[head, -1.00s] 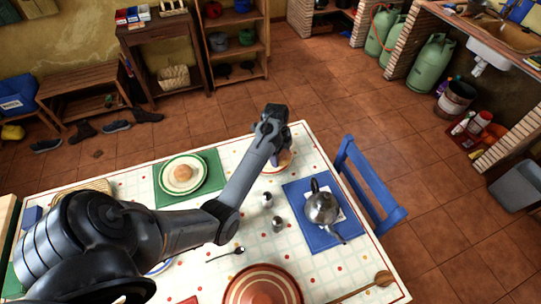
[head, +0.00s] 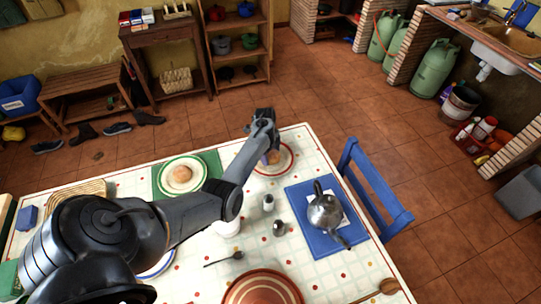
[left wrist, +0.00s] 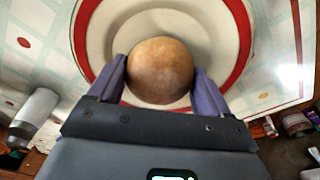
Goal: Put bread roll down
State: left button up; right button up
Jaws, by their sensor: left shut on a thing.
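My left gripper (head: 271,156) is over the white plate with a red rim (head: 289,163) at the far edge of the table. In the left wrist view its two purple fingers (left wrist: 160,80) are shut on a round brown bread roll (left wrist: 160,68), one on each side. The red-rimmed plate (left wrist: 115,25) lies behind the roll in that view; I cannot tell whether the roll touches it. In the head view the gripper mostly hides this roll. Another bread roll (head: 181,173) sits on a green-rimmed plate (head: 165,186). My right gripper is not in view.
A metal teapot (head: 325,212) stands on a blue mat (head: 305,238) right of the red-rimmed plate. Two small shakers (head: 268,203) (head: 279,228) and a spoon (head: 225,258) are nearer. A blue chair (head: 375,185) stands at the table's right edge.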

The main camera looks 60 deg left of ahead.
pick_arm(q)
jog(key=shift+f, duration=0.3)
jog(key=o, duration=1)
jog(key=shift+c, duration=0.2)
jog(key=shift+r, duration=0.1)
